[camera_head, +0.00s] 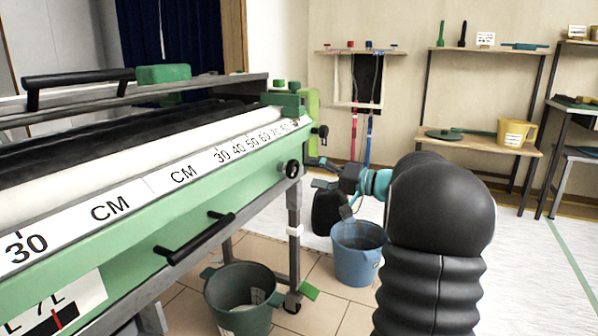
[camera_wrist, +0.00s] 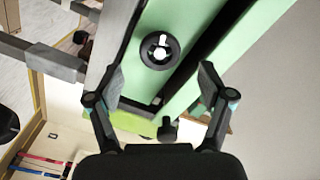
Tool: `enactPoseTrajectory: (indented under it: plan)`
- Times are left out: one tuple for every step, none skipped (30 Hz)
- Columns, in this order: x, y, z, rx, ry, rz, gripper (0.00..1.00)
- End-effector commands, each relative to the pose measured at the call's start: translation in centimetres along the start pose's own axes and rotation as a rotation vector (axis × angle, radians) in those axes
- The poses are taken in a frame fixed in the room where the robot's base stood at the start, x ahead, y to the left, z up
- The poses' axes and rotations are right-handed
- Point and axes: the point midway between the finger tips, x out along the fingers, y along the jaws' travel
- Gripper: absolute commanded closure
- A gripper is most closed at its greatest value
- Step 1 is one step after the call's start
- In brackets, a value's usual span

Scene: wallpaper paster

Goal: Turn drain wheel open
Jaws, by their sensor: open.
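The drain wheel appears to be the small black round knob (camera_head: 292,168) on the end of the green pasting machine (camera_head: 185,190). In the wrist view a black wheel (camera_wrist: 160,48) with a pale hub sits on a green face, ahead of and between my fingers. My gripper (camera_head: 317,173) is to the right of the knob in the head view, pointing at it. In the wrist view my gripper (camera_wrist: 163,75) is open with nothing between its fingers. I see no contact with the wheel.
A second black knob (camera_wrist: 168,130) shows close to my gripper's palm. A blue bucket (camera_head: 357,255) stands on the floor below my arm, and a dark green bucket (camera_head: 243,300) stands beside the machine's leg. A shelf rack (camera_head: 480,145) is at the back right.

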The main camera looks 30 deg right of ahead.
Motion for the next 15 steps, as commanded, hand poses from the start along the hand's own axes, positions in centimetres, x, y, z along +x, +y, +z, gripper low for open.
enactPoseTrajectory:
  plan:
    - [-1.1, 0.1, -0.1, 0.000, 0.003, 0.003, 0.20]
    - [-1.7, 0.1, -0.1, 0.000, 0.003, 0.002, 0.20]
    - [-2.4, 0.1, -0.1, 0.001, 0.004, 0.002, 0.20]
    - [-2.8, 0.1, -0.1, 0.001, 0.003, 0.002, 0.20]
    - [-3.3, 0.1, -0.1, 0.001, 0.003, 0.001, 0.20]
    - [-3.8, 0.1, -0.1, 0.001, 0.003, 0.002, 0.20]
    - [-4.1, 0.1, -0.1, 0.001, 0.002, 0.002, 0.20]
    - [-4.4, 0.1, -0.1, 0.001, 0.001, 0.002, 0.20]
    - [-4.7, 0.1, 0.0, 0.001, 0.001, 0.001, 0.20]
    - [-5.0, 0.1, 0.0, 0.001, 0.001, 0.001, 0.20]
    - [-5.1, 0.1, 0.0, 0.001, 0.001, 0.001, 0.20]
    - [-5.3, 0.1, 0.0, 0.001, 0.001, 0.000, 0.20]
    - [-5.4, 0.1, 0.0, 0.001, 0.001, 0.000, 0.20]
    - [-5.4, 0.1, 0.0, 0.001, 0.001, 0.000, 0.20]
    - [-5.5, 0.0, 0.0, 0.001, 0.000, 0.000, 0.20]
